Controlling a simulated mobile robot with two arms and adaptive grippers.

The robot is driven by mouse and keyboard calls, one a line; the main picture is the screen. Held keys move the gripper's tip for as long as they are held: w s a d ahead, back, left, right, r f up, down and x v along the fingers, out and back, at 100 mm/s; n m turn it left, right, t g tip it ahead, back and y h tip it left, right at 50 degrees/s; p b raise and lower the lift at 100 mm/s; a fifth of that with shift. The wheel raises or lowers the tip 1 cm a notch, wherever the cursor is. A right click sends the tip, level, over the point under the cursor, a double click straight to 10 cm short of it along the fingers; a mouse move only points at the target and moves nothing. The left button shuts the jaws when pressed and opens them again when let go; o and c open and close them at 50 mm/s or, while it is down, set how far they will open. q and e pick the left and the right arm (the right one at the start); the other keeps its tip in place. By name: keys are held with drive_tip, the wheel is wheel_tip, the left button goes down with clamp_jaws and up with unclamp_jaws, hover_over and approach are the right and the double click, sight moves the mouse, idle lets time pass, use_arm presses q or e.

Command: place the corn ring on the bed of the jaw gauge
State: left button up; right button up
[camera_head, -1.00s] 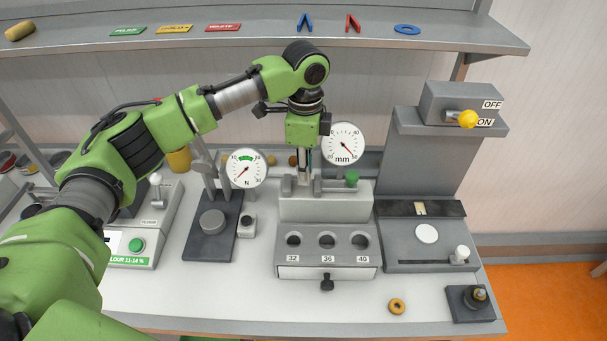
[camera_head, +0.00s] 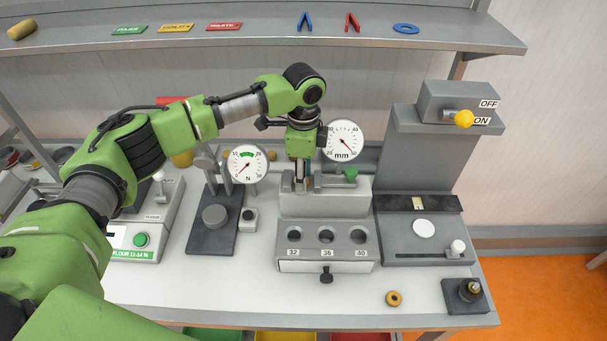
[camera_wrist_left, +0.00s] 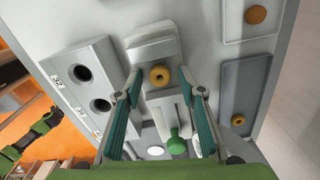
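The jaw gauge (camera_head: 325,205) is a light grey block with a round mm dial (camera_head: 343,141) and a green knob (camera_head: 350,174). My left gripper (camera_head: 301,186) points down over its bed, partly hiding it. In the left wrist view the two fingers are wide apart. An orange-yellow ring (camera_wrist_left: 160,75), which looks like the corn ring, lies on the grey bed (camera_wrist_left: 154,49) between the fingertips. No finger visibly touches it; the exact height gap cannot be told. My right gripper is not in view.
Another ring (camera_head: 394,298) lies on the table at front right. A drawer block with holes marked 32, 36, 40 (camera_head: 327,267) stands in front of the gauge. A force gauge (camera_head: 248,164) is left, a grey press with a yellow-knobbed switch (camera_head: 465,119) right.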

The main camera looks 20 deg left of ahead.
use_arm(q)
wheel_tip(320, 180, up, 12)
drive_tip(key=b, duration=0.3)
drive_tip(key=shift+r+b, duration=0.15)
drive_tip(key=shift+b, duration=0.2)
drive_tip(key=shift+s, duration=0.1)
